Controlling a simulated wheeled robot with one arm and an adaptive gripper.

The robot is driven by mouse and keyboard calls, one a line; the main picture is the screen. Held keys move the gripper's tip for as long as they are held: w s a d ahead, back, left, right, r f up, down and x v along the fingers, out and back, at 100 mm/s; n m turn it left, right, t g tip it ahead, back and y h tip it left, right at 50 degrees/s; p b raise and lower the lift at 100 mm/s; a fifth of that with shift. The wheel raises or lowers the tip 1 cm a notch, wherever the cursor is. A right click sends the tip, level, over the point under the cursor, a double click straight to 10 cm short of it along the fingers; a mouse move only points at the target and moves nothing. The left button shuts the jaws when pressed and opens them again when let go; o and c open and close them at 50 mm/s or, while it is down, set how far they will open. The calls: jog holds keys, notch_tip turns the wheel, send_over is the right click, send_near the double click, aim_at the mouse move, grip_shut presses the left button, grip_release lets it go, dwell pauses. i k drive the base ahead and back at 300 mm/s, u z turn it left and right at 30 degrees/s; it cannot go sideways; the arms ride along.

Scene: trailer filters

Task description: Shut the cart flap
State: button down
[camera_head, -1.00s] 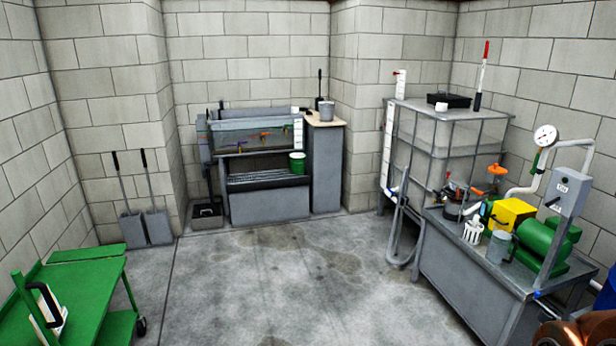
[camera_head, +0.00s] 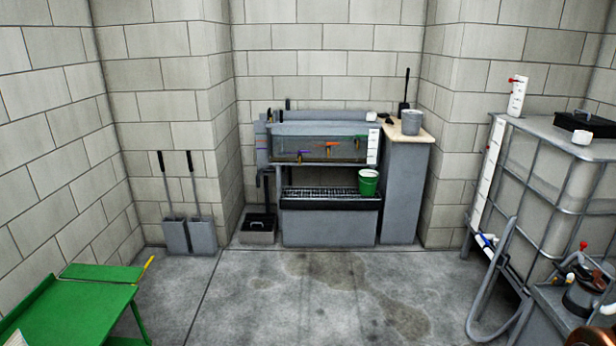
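The green cart (camera_head: 68,310) stands at the lower left in the head view, cut off by the picture's edges. A narrower green panel (camera_head: 102,272), which looks like its flap, lies along the cart's far end with a thin seam between it and the top. It looks nearly flat; I cannot tell whether it is latched. A thin yellow bar (camera_head: 147,269) sticks up at the panel's right end. My gripper is not in view.
Two long-handled grey pans (camera_head: 188,236) lean on the wall behind the cart. A grey sink bench (camera_head: 330,222) stands at the back. A caged tank (camera_head: 550,185) stands at the right. The concrete floor (camera_head: 300,305) between is clear.

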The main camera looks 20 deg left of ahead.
aim_at(106, 275)
jog(key=u, duration=0.4)
jog(key=i, duration=1.65)
jog(key=u, duration=1.7)
jog(key=i, duration=0.85)
jog(key=u, duration=1.15)
jog(key=i, duration=0.4)
jog(key=u, duration=0.3)
